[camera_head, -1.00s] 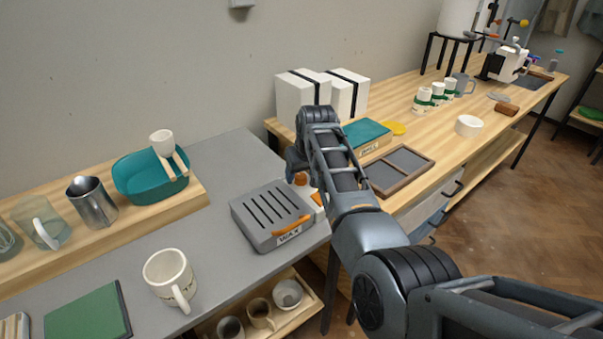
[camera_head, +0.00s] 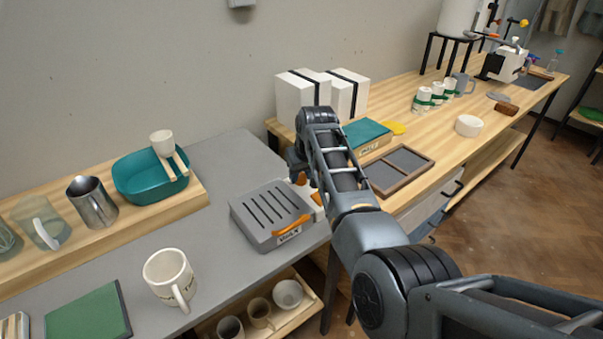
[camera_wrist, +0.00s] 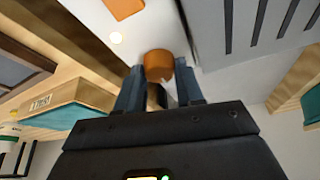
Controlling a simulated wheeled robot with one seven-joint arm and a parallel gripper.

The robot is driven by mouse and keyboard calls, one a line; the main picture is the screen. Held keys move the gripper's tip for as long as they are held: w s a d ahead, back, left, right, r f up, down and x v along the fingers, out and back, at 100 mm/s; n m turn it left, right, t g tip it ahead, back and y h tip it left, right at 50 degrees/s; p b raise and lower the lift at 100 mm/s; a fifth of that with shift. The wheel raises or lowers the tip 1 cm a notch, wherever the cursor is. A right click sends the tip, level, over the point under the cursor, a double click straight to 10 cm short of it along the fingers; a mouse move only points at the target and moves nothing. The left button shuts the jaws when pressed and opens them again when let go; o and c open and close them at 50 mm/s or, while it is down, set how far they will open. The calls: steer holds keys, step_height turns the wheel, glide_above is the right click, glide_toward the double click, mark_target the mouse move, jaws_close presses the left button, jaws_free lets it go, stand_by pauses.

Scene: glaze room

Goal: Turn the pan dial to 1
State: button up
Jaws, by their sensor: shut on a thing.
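The wax pan (camera_head: 262,205) is a grey slotted box on the grey bench, with an orange handle and a WAX label on its front. Its orange dial (camera_wrist: 158,65) sits on a pale panel beside the slotted top in the wrist view. My gripper (camera_wrist: 158,84) has one dark finger on each side of the dial and is shut on it. In the head view only a little orange of the dial (camera_head: 301,179) shows beside my arm, and the fingertips are mostly hidden. I cannot read the dial's marks or its setting.
A white mug (camera_head: 170,278) stands on the grey bench (camera_head: 225,272) left of the pan. A wooden tray frame (camera_head: 402,170) and a teal box (camera_head: 366,136) lie on the wooden table behind my arm. Mugs fill a shelf below the pan.

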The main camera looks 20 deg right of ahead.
steer(key=n+y, duration=0.1)
steer(key=n, duration=0.1)
steer(key=shift+d+n, duration=0.2)
steer(key=shift+n, duration=0.2)
steer(key=n+y+b, duration=0.1)
steer(key=n, duration=0.2)
steer(key=shift+w+f+n+g+b, duration=0.1)
steer(key=shift+n+g+b, duration=0.2)
steer(key=shift+g, duration=0.1)
steer(key=n+g+y+b, duration=0.1)
steer(key=n+b, duration=0.2)
steer(key=n, duration=0.1)
steer(key=shift+y, duration=0.3)
steer(key=shift+w+d+n+g+b, duration=0.1)
steer(key=shift+n+g+b, duration=0.2)
steer(key=shift+n+b, duration=0.45)
steer(key=o, duration=1)
